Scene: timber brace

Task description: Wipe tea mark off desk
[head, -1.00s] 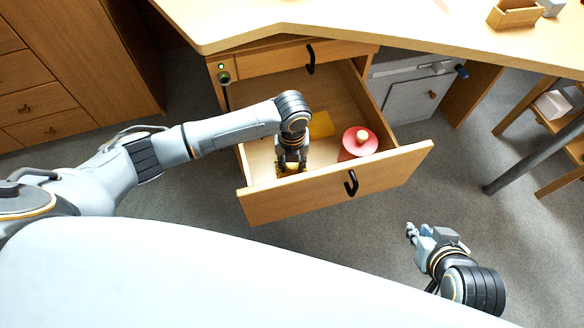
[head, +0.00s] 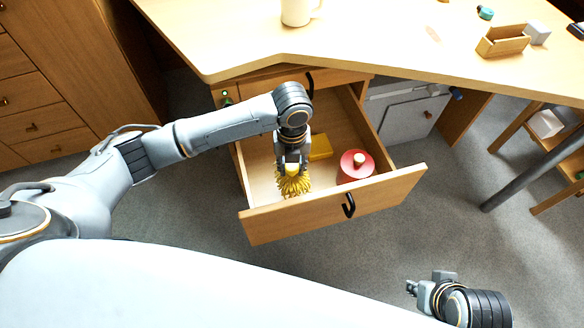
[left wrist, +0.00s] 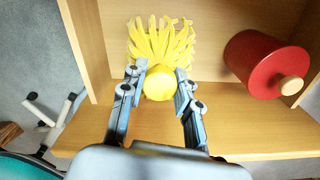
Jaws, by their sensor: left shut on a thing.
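My left gripper (head: 292,166) is inside the open drawer (head: 385,192) of the desk (head: 375,40). It is shut on the round knob of a yellow fringed duster (left wrist: 160,42), whose strands also show in the head view (head: 294,183). A flat yellow block (head: 320,147), perhaps a sponge, lies in the drawer behind the gripper. On the desktop is a faint pinkish patch (head: 433,34), possibly the tea mark. My right gripper (head: 411,288) is low over the floor at the right, away from the desk; its opening is too small to judge.
A white mug (head: 297,10) and a small wooden box (head: 502,41) stand on the desk. Grey floor is open before the drawer.

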